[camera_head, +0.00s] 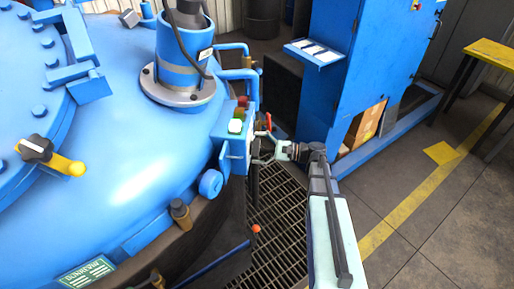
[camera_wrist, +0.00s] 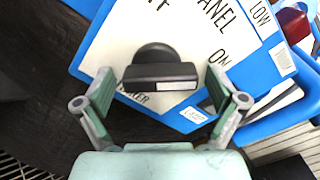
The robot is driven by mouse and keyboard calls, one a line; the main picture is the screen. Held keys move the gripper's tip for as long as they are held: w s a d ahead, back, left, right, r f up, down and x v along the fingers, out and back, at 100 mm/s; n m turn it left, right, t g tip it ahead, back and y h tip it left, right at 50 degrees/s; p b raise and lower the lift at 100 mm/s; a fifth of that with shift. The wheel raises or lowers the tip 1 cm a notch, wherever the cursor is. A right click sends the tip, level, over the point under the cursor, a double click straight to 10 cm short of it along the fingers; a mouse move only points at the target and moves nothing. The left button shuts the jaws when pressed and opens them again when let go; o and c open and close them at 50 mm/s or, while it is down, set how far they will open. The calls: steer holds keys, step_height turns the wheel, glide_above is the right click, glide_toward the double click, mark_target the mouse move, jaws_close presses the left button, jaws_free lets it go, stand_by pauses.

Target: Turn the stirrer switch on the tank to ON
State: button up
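The stirrer switch (camera_wrist: 160,70) is a black rotary knob with a white mark on its bar, on a white-faced blue control box. In the wrist view, labels ending in "FF" (camera_wrist: 157,6) and reading "ON" (camera_wrist: 221,58) are above it and to its right. My gripper (camera_wrist: 160,90) is open, its two green fingers on either side of the knob with gaps showing. In the head view, my gripper (camera_head: 261,153) is at the side of the blue control box (camera_head: 234,142) on the large blue tank (camera_head: 140,130). The knob is not visible there.
A red-handled lever (camera_head: 269,122) stands close to my gripper. A blue cabinet (camera_head: 350,60) is behind it. Floor grating (camera_head: 275,220) lies below, and open floor is at the right.

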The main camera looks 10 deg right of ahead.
steer(key=v, duration=1.2)
stand_by(0.4)
steer(key=s+a+f+n+g+h, duration=0.25)
steer(key=s+f, duration=0.25)
steer(key=f, duration=0.4)
steer(key=s+a+f+n+g+h, duration=0.15)
steer(key=s+f+h, duration=0.3)
steer(key=f, duration=0.45)
steer(key=s+a+f+n+g+h, duration=0.1)
steer(key=s+a+f+g+h, duration=0.15)
steer(key=s+f, duration=0.5)
steer(key=s+a+f+n+g+h, duration=0.2)
steer(key=s+f, duration=0.4)
steer(key=s, duration=0.6)
steer(key=s+a+f+n+g+h, duration=0.2)
steer(key=s+f+n+g+h, duration=0.3)
steer(key=s, duration=0.6)
steer(key=shift+s+a+f+n, duration=0.4)
steer(key=shift+f+n, duration=0.25)
steer(key=shift+n, duration=0.15)
